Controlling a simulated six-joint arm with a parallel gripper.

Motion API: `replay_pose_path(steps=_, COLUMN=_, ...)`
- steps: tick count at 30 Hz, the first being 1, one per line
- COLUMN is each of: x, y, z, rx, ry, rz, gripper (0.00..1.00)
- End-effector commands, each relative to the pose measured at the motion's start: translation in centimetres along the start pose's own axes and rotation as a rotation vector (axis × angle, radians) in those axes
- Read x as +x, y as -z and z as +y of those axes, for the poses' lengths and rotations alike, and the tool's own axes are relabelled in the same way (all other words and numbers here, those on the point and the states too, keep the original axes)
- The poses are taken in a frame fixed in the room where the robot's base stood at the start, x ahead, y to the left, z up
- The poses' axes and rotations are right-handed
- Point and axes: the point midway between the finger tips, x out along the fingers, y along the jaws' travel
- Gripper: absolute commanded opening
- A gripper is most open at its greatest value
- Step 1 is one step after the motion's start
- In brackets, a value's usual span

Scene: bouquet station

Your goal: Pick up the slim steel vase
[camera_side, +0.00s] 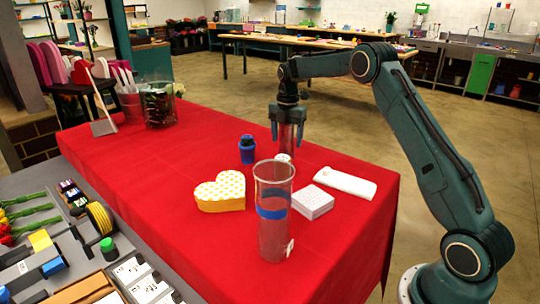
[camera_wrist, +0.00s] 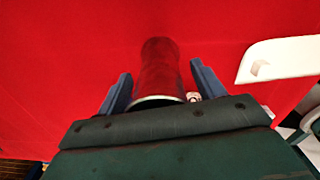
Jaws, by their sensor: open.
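The slim steel vase (camera_side: 287,142) stands on the red cloth, its shiny side reflecting red. My gripper (camera_side: 287,128) is above it, pointing down, with its fingers on either side of the vase's upper part. In the wrist view the vase (camera_wrist: 158,68) lies between the two blue fingers of my gripper (camera_wrist: 161,82), its pale rim near the palm. The fingers are open, with a visible gap on each side of the vase. The palm hides part of the rim. A small white tag shows at the vase's lower part in the side view.
A tall clear vase with a blue band (camera_side: 273,235), a heart-shaped yellow box (camera_side: 220,192), a white box (camera_side: 313,202), a folded white cloth (camera_side: 345,183) and a blue bottle (camera_side: 247,152) stand nearby. The cloth's left middle is clear.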

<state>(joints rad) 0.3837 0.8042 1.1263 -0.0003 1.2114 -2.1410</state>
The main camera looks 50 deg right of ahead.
Motion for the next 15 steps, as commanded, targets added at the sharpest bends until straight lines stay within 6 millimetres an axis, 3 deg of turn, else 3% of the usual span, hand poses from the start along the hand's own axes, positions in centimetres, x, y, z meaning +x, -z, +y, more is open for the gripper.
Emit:
replay_pose_path(steps=1, x=-0.01, y=0.00, z=0.00, rx=0.000, ry=0.000, rz=0.000, gripper=0.68)
replay_pose_path(steps=11, x=-0.02, y=0.00, z=0.00, rx=0.000, ry=0.000, rz=0.000, gripper=0.04)
replay_pose_path(steps=15, x=-0.17, y=-0.03, z=0.05, rx=0.000, ry=-0.003, rz=-0.002, gripper=0.03)
